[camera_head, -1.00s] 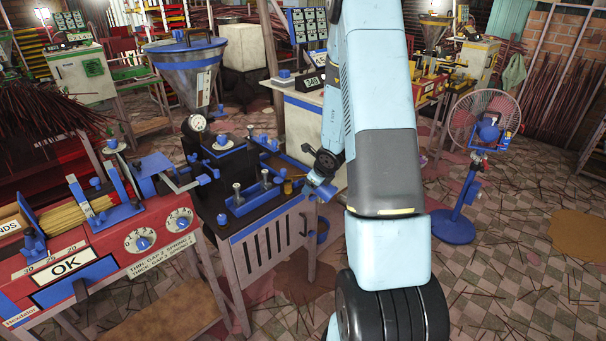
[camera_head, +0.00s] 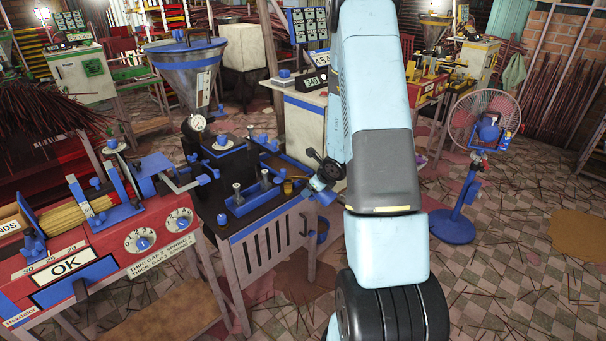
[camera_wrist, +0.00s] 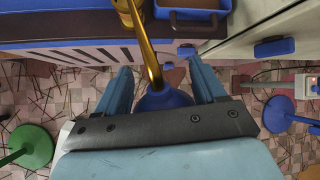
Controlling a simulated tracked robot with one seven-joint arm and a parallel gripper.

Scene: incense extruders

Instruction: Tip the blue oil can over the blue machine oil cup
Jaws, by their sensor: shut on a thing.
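The blue oil can (camera_wrist: 165,98) is between the two blue fingers of my gripper (camera_wrist: 160,68) in the wrist view, and the gripper is shut on it. Its long brass spout (camera_wrist: 149,55) points up the picture toward the machine's edge. A brass fitting (camera_wrist: 123,6), perhaps the oil cup, is near the spout's far end; I cannot tell whether they touch. In the head view the can (camera_head: 325,196) is a small blue shape right of the blue machine (camera_head: 262,205). My arm partly covers that area, and the cup's opening cannot be made out.
A white cabinet (camera_head: 302,122) stands close behind the can. A red machine (camera_head: 110,235) with dials is at the left. A fan on a blue stand (camera_head: 455,225) is at the right. Open tiled floor with scattered sticks lies around it.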

